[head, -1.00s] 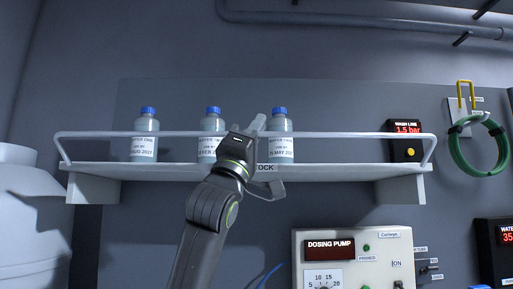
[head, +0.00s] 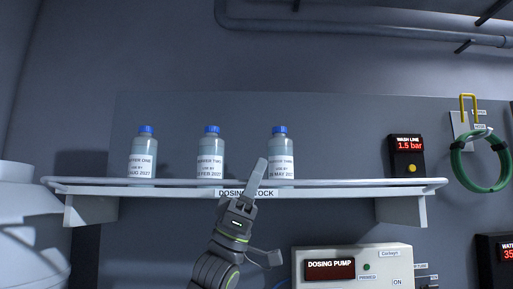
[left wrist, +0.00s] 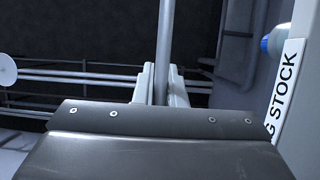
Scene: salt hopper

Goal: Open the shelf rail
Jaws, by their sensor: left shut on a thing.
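The white shelf rail (head: 350,183) lies low along the front edge of the shelf (head: 330,194), level with the bottles' feet. My left gripper (head: 256,178) is at the rail's middle, in front of the shelf label, and is shut on it. In the left wrist view the rail (left wrist: 166,40) runs as a grey bar between the two fingers (left wrist: 160,85). Three blue-capped bottles stand upright on the shelf: left (head: 143,158), middle (head: 210,158) and right (head: 280,150). My fingers hide a little of the right one. My right gripper is not in view.
A wash line display (head: 406,153) stands at the shelf's right end. A green hose (head: 457,170) hangs to its right. The dosing pump box (head: 385,265) is below the shelf, and a white tank (head: 20,225) is at the left.

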